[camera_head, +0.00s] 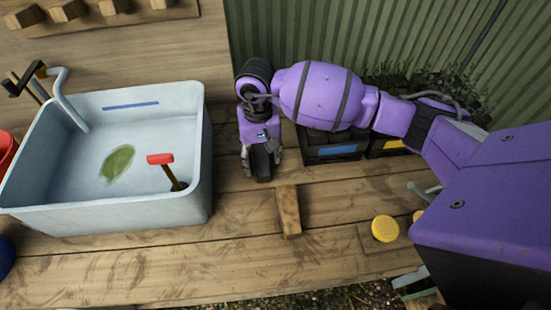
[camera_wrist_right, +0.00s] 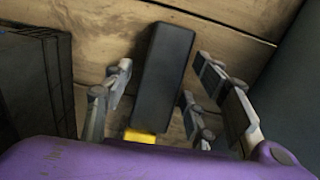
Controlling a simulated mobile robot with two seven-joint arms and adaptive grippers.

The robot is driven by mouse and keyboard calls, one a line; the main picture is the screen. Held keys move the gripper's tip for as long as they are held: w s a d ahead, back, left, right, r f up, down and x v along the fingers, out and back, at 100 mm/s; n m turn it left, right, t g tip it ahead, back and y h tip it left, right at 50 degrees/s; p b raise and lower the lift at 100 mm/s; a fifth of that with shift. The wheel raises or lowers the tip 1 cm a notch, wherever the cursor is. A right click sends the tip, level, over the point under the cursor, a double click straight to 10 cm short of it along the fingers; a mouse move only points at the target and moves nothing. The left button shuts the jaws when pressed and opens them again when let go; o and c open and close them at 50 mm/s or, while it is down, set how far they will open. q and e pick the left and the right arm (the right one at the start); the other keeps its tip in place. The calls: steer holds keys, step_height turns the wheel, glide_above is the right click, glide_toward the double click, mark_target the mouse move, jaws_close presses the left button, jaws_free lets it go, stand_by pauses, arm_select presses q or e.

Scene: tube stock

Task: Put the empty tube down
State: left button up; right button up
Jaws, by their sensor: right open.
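A dark, straight-sided piece, which I take to be the tube (camera_wrist_right: 165,75), lies between the open fingers of my right gripper (camera_wrist_right: 165,100) in the right wrist view. A yellow patch (camera_wrist_right: 140,136) shows at its near end. Gaps show between the piece and the fingers on both sides. In the head view my right gripper (camera_head: 262,165) points down at the wooden bench, just right of the sink, with the dark tube (camera_head: 263,163) between its fingers. Whether the tube is empty cannot be seen. My left gripper is not in view.
A pale blue sink (camera_head: 208,150) stands on the left, holding a red-topped tool (camera_head: 160,159) and a green patch. Black crates with a blue label (camera_head: 337,150) and a yellow label (camera_head: 393,144) stand at the back. A wooden block (camera_head: 288,210) and yellow disc (camera_head: 385,229) are nearer.

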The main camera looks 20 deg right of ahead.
mark_target(261, 154)
step_height(261, 154, up, 12)
steer(key=shift+w+r+b, duration=0.2)
steer(key=shift+w+b, duration=0.15)
steer(key=shift+b, duration=0.05)
stand_by(0.4)
